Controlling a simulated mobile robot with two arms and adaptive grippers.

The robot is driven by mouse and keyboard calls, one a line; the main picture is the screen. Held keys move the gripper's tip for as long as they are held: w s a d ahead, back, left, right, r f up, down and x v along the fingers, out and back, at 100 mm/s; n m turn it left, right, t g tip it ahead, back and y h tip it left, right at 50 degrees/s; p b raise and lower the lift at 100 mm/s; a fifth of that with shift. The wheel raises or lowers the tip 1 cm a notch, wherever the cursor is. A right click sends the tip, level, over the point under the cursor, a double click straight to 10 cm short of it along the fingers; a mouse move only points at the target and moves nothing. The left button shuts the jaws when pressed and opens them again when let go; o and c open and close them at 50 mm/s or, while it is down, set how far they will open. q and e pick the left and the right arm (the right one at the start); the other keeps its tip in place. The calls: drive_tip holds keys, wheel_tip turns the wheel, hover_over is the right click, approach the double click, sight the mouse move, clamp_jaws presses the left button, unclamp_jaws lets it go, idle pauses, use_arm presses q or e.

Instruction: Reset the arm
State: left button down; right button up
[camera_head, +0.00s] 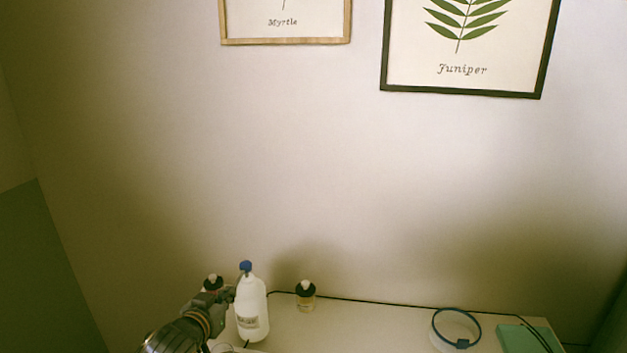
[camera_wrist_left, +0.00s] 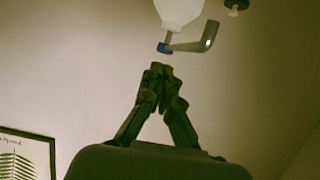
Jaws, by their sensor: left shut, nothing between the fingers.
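My left gripper (camera_head: 228,294) comes in from the lower left in the head view, beside a white bottle with a blue cap (camera_head: 251,312). In the left wrist view the gripper's fingers (camera_wrist_left: 162,76) are together and empty. The white bottle (camera_wrist_left: 180,9) shows upside down there, beyond the fingertips, with its blue cap and a grey bent spout (camera_wrist_left: 200,42). I see a gap between the fingertips and the cap in that view. My right gripper is in neither view.
A blue-rimmed round object (camera_head: 457,341) and a teal flat object (camera_head: 522,340) lie at the right. The table between is clear.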

use_arm(q)
drive_tip(key=s+d+f+g, duration=0.35)
drive_tip(key=s+f, duration=0.75)
drive_tip(key=s, duration=0.4)
drive_tip(key=s+f+g+y, duration=0.15)
drive_tip(key=s+g, duration=0.25)
drive_tip(key=s, duration=0.8)
drive_tip(key=s+f+g, duration=0.2)
drive_tip(key=s+g, duration=0.1)
drive_tip(key=s, duration=0.9)
wheel_tip(320, 180, down, 25)
drive_tip(key=g, duration=0.1)
drive_tip(key=s+a+f+m+g, duration=0.1)
drive_tip(key=s+a+f, duration=0.2)
drive_tip(key=s+f, duration=1.4)
drive_tip(key=shift+a+f+b, duration=0.15)
drive_tip(key=shift+f+b, duration=0.3)
drive_tip(key=shift+f, duration=0.4)
drive_tip(key=shift+s+g, duration=0.15)
drive_tip(key=shift+g, duration=0.1)
